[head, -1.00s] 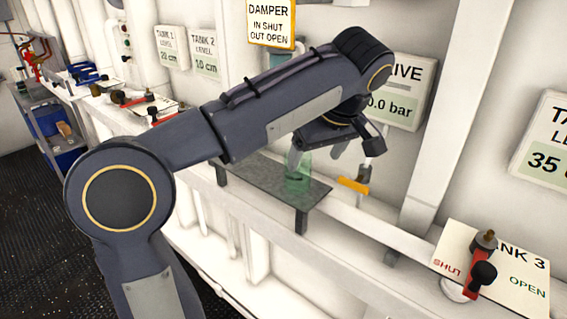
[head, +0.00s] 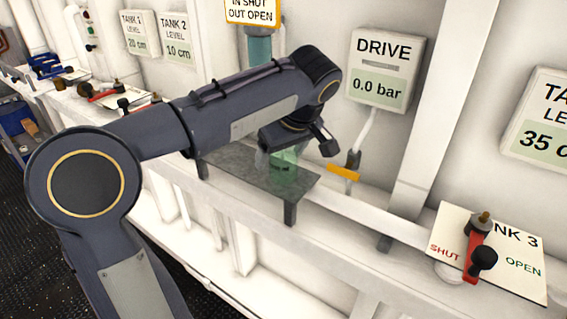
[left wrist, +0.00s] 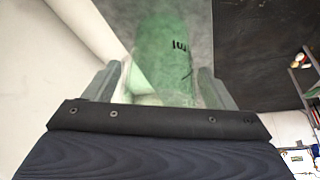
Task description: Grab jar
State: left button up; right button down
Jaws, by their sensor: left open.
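The jar (head: 286,172) is a green, see-through cylinder standing on a small dark metal shelf (head: 235,172) in the head view. My left gripper (head: 278,158) is at the jar, its hand partly covering the jar's upper part. In the left wrist view the jar (left wrist: 165,48), with dark marks on its side, lies between the two fingers of my open left gripper (left wrist: 160,85). A gap shows beside the left finger; whether the right finger touches the glass I cannot tell. My right gripper is out of view.
A pipe with a yellow lever (head: 344,172) stands just right of the shelf. The wall behind carries a DRIVE gauge (head: 385,70). A red-handled TANK 3 valve (head: 477,245) sits at the lower right. Another red-handled valve (head: 105,93) is at the left.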

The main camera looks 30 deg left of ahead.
pick_arm(q)
jog(key=shift+f, duration=0.1)
jog(key=c, duration=1.1)
